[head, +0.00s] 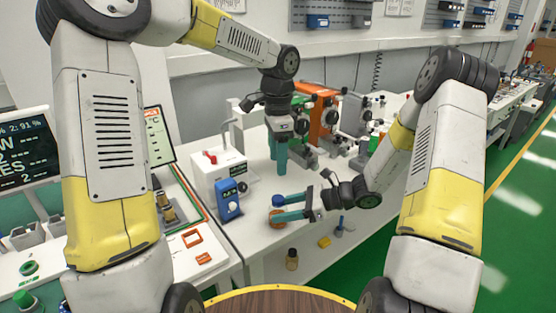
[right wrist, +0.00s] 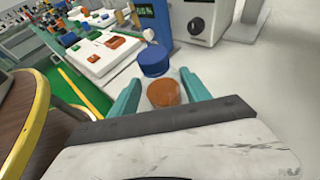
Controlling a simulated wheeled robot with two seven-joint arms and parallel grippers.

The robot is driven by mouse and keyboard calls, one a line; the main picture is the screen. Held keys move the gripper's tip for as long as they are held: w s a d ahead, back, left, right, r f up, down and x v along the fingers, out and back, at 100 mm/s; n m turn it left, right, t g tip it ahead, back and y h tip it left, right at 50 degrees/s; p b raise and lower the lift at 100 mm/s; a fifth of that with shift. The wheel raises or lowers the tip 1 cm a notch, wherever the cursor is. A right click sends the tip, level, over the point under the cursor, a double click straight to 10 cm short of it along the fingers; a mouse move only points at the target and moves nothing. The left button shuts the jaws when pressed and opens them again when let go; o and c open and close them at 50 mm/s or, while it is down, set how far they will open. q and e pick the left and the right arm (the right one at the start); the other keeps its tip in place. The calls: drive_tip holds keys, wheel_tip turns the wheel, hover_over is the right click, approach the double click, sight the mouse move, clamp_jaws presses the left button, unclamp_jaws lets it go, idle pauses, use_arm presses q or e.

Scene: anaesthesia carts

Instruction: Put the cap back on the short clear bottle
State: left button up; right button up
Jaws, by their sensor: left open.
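The short clear bottle (head: 277,231) has orange-brown contents and stands upright on the white table. Its orange-brown round part (right wrist: 164,93) shows between my right fingers in the right wrist view. A blue cap (head: 278,199) is just behind the bottle; it also shows in the right wrist view (right wrist: 154,61), beyond the bottle and not on it. My right gripper (head: 276,207) reaches in from the right, with one teal finger on each side of the bottle. Whether the fingers press on it is unclear. My left gripper (head: 278,160) is open and empty, pointing down above the table behind the bottle.
A blue device (head: 228,199) and a white box with a dark knob (head: 216,172) stand left of the bottle. Orange and green equipment (head: 318,118) stands behind.

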drive_tip(key=o, duration=0.3)
drive_tip(key=shift+o, duration=0.2)
drive_tip(key=shift+d, duration=0.1)
drive_tip(key=v, duration=0.7)
drive_tip(key=shift+d, duration=0.3)
drive_tip(key=shift+r, duration=0.2)
